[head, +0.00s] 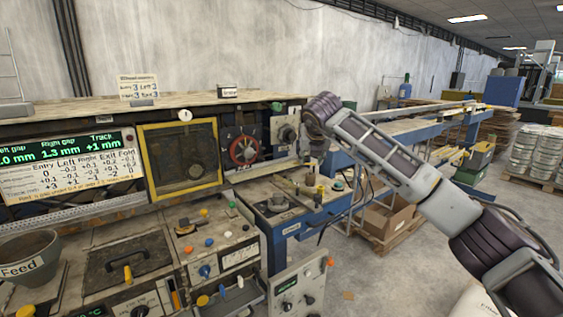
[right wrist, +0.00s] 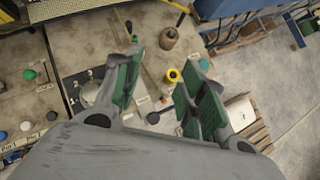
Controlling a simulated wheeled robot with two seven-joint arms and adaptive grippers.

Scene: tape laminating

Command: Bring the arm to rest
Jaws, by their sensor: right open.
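My right arm (head: 395,165) comes in from the right of the head view and reaches across to the machine's right end. My right gripper's two green-padded fingers (right wrist: 160,85) stand wide apart in the right wrist view, with nothing between the pads. Below them are a worktop with a yellow ring (right wrist: 173,75) and a brown cylinder (right wrist: 168,38). In the head view the wrist hides most of this gripper. My left gripper is in neither view.
The machine bench has a yellow-framed window (head: 146,165), a red handwheel (head: 243,150) and a grey feed bowl (head: 30,258). A blue side table (head: 290,222) stands under my right wrist. Floor at right is partly clear.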

